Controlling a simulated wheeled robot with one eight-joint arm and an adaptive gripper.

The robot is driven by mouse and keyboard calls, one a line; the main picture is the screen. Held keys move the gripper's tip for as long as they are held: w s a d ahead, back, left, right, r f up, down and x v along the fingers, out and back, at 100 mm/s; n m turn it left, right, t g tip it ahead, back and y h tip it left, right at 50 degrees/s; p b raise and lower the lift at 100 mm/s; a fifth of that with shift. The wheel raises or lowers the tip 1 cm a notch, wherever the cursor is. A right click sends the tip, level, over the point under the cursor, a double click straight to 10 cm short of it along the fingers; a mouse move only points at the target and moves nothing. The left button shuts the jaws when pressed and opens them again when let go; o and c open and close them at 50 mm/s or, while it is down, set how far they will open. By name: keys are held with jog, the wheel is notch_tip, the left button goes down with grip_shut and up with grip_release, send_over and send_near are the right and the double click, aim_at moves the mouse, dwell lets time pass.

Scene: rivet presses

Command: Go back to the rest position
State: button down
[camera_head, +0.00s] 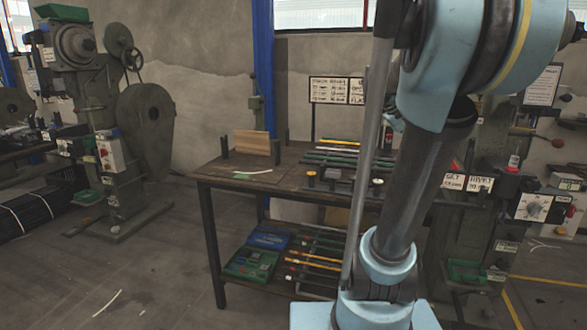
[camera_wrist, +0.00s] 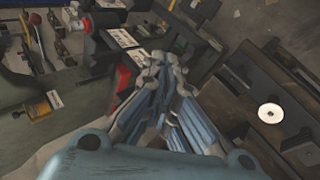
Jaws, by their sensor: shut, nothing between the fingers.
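My gripper (camera_wrist: 162,65) shows in the wrist view, its fingertips together and empty. It hangs above the gap between a grey-green rivet press on the left and a dark work table on the right. The rest position has no marker that I can see.
The work table (camera_head: 203,178) stands left of and behind my arm, with several rods and a wooden block (camera_head: 253,146) on it. A rivet press (camera_head: 110,125) stands at the left. Another press with a dial box (camera_head: 537,208) stands at the right. The floor (camera_head: 160,265) at front left is mostly clear.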

jog(key=s+a+f+t+y, duration=0.1)
jog(key=s+a+f+y, duration=0.3)
jog(key=s+a+f, duration=0.4)
jog(key=s+a+f+y, duration=0.4)
jog(key=s+a+f, duration=0.3)
jog(key=a+f, duration=0.6)
notch_tip(320, 180, down, 3)
jog(key=shift+s+f+n+t, duration=0.1)
jog(key=shift+s+n+t, duration=0.2)
jog(key=shift+s+t, duration=0.1)
jog(key=shift+a, duration=0.1)
